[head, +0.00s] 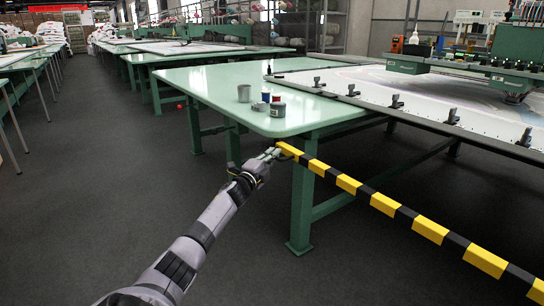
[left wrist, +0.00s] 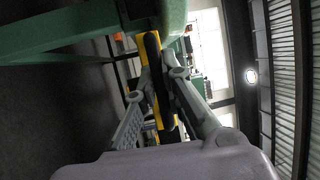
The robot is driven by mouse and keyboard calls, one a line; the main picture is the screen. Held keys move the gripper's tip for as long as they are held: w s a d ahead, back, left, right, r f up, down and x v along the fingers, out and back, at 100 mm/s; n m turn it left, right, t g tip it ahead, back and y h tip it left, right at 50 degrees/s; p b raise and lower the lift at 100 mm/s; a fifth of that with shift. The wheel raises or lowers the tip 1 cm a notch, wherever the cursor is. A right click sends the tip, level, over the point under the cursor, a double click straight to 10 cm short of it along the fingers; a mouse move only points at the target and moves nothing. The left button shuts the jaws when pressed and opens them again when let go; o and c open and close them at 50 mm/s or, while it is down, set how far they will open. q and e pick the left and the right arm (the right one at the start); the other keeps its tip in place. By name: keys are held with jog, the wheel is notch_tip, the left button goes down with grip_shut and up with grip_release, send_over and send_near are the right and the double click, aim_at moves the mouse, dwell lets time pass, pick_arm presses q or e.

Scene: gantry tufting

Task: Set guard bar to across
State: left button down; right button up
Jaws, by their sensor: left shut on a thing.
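The guard bar (head: 382,204) is a long bar with yellow and black stripes. In the head view it runs from the near corner of the green table (head: 230,80) down to the lower right edge of the picture. My left gripper (head: 276,153) is shut on the bar near its left end, just below the table corner. In the left wrist view the gripper's two fingers (left wrist: 158,88) lie on either side of the bar (left wrist: 153,60). My right gripper is in neither view.
A grey cup (head: 244,93) and several small tins (head: 278,107) stand on the table near its corner. A tufting machine (head: 470,65) stands over the white frame. The dark floor (head: 80,180) at left is clear.

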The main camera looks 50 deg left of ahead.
pick_arm(q)
jog(key=shift+a+r, duration=0.15)
jog(key=c, duration=2.2)
grip_release()
jog(key=o, duration=0.4)
jog(key=shift+a, duration=0.1)
jog(key=shift+o, duration=0.6)
jog(key=shift+f, duration=0.2)
jog(key=v, duration=1.2)
